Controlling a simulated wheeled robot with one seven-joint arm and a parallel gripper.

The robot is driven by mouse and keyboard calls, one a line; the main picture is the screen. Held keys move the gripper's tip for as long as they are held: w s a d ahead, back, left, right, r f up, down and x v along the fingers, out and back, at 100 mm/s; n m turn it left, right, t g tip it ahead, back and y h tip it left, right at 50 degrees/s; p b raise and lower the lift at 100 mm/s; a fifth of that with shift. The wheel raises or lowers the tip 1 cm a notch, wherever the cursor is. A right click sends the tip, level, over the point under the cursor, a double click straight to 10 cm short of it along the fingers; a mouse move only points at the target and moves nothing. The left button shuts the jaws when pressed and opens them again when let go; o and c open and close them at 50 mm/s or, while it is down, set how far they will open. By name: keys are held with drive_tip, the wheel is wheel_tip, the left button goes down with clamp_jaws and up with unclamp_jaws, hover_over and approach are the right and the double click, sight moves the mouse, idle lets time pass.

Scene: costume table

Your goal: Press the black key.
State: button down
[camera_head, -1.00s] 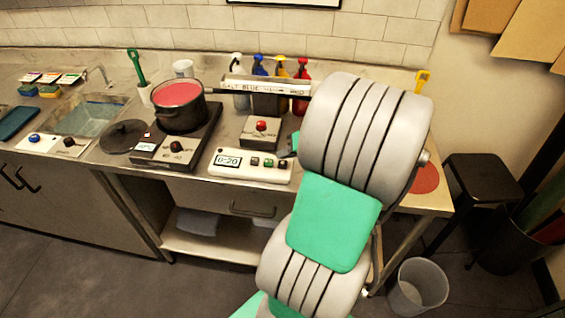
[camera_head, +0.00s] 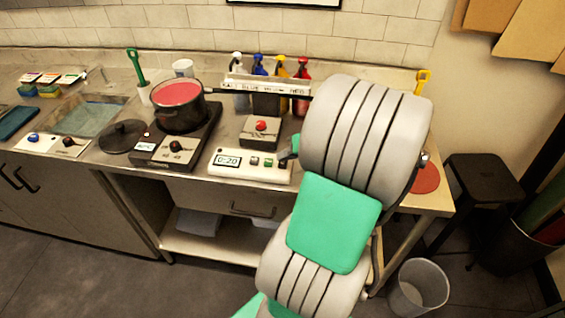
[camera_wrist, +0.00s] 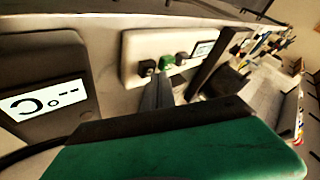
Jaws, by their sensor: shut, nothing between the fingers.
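A white timer panel (camera_head: 236,172) lies near the table's front edge, with a display reading 0:20. It has a row of three keys: a grey one (camera_head: 254,161), a green one (camera_head: 268,162) and the black key (camera_head: 283,164) at the right end. In the wrist view the panel is turned around, with the black key (camera_wrist: 147,67) at the left end and the green key (camera_wrist: 166,62) beside it. My gripper (camera_wrist: 160,80) is shut and empty. Its tips (camera_head: 288,157) are close by the black key; I cannot tell whether they touch it.
A box with a red button (camera_head: 261,126) stands just behind the panel. A hotplate (camera_head: 173,150) with a red-filled pot (camera_head: 180,115) is to the left; the pot's handle reaches right over the table. A dark device with a display (camera_wrist: 45,100) shows in the wrist view.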

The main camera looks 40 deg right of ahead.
sight(285, 164)
drive_tip(key=shift+f+b, duration=0.3)
drive_tip(key=shift+f, duration=0.15)
idle(0.3)
drive_tip(key=shift+r, duration=0.15)
drive_tip(key=shift+r+p, duration=0.75)
wheel_tip(285, 164, up, 5)
drive_tip(key=p, duration=0.4)
drive_tip(key=shift+r, duration=0.1)
idle(0.5)
